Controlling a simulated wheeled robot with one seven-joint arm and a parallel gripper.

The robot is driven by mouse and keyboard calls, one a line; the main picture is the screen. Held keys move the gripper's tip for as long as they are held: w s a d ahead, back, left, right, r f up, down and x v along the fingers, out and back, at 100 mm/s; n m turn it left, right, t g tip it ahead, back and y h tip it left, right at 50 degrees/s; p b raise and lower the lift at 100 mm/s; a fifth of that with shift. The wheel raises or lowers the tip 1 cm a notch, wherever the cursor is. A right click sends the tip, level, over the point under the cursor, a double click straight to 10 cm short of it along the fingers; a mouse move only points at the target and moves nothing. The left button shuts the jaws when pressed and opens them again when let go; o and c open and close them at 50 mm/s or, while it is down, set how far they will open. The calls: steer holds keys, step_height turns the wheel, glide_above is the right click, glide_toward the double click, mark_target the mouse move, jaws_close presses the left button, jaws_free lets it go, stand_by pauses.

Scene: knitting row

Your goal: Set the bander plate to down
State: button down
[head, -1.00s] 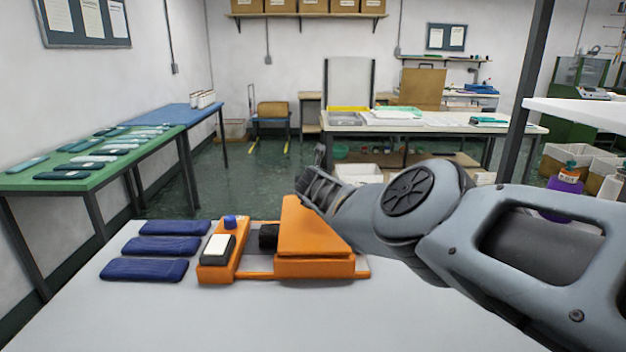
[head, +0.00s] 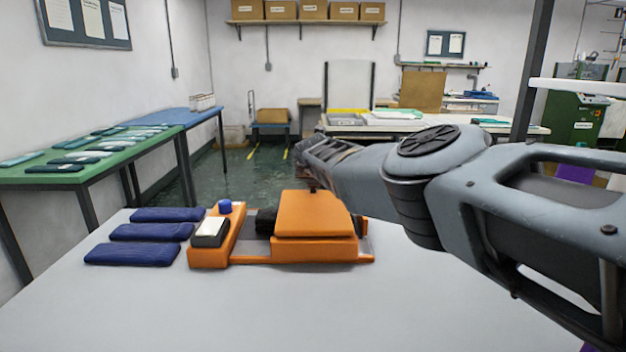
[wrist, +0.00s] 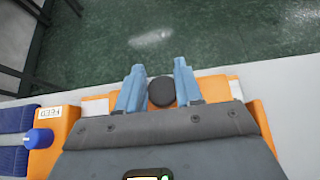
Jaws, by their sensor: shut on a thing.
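The orange machine (head: 365,249) stands on a light grey table. Its bander plate (head: 315,213), a broad orange slab at the right, looks flat or nearly flat in the head view; I cannot tell whether it rests fully down. A dark round knob (wrist: 161,92) at the plate's far edge shows between my gripper's two blue fingers in the wrist view; it also shows small in the head view (head: 312,188). My gripper (wrist: 158,82) is shut on this knob. In the head view my gripper (head: 315,160) is above the plate's far edge, its fingertips hard to make out.
The table's front is clear. A green table (head: 40,178) with knitted pieces stands left.

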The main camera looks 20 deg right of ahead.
steer(key=shift+s+d+f, duration=0.1)
steer(key=shift+d+f, duration=0.1)
steer(key=shift+d, duration=0.1)
steer(key=c, duration=0.9)
jaws_free()
steer(key=shift+o, duration=1.1)
steer(key=shift+a+r, duration=0.15)
steer(key=shift+a, duration=0.1)
